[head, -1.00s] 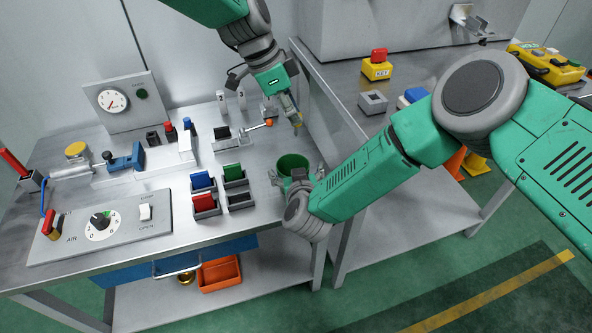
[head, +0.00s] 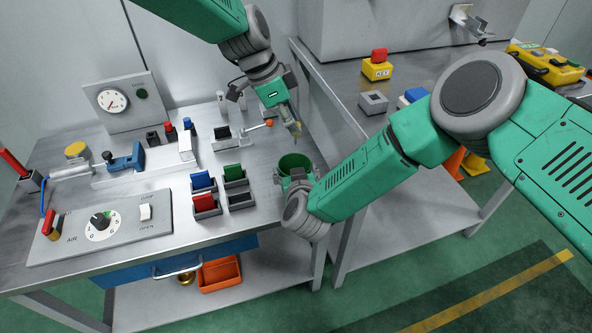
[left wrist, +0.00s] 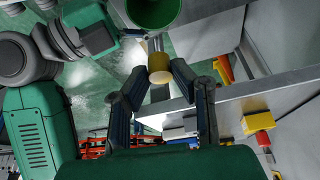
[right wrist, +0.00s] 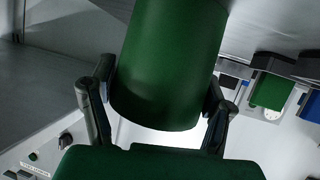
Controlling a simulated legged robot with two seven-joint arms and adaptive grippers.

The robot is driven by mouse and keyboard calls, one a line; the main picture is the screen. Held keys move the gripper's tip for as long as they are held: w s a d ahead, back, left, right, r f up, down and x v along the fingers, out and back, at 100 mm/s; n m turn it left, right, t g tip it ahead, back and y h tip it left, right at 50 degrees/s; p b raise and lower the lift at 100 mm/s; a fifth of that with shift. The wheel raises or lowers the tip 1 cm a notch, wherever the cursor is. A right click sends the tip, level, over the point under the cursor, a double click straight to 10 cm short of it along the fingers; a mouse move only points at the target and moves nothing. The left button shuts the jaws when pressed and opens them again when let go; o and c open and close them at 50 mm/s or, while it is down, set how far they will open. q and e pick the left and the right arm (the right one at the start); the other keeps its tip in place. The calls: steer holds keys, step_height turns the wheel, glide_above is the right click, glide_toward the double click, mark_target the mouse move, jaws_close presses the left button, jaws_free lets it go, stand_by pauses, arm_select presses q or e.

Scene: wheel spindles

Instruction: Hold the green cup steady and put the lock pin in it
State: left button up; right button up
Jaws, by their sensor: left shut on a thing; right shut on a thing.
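The green cup (head: 295,162) is upright near the right end of the bench, its open mouth facing up. My right gripper (head: 294,181) is shut around it; the right wrist view shows a finger on each side of the cup (right wrist: 170,65). My left gripper (head: 294,130) is above the cup, pointing down. In the left wrist view it is shut on the lock pin (left wrist: 157,65), whose yellow round end shows between the fingers. The cup (left wrist: 153,10) is just beyond it at the top edge. The pin is apart from the cup, and its far end is hard to make out.
Small trays with red, blue and green blocks (head: 204,202) stand left of the cup. A lever with an orange tip (head: 268,123) is left of my left gripper. A control panel (head: 100,228) lies at the bench front. A second table (head: 350,70) stands right.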

steer(key=shift+a, duration=0.35)
steer(key=shift+d, duration=0.25)
arm_select(q)
steer(key=shift+a+f, duration=0.2)
steer(key=shift+f, duration=4.75)
arm_select(e)
steer(key=shift+a, duration=0.1)
arm_select(q)
steer(key=o, duration=1)
steer(key=v, duration=1.2)
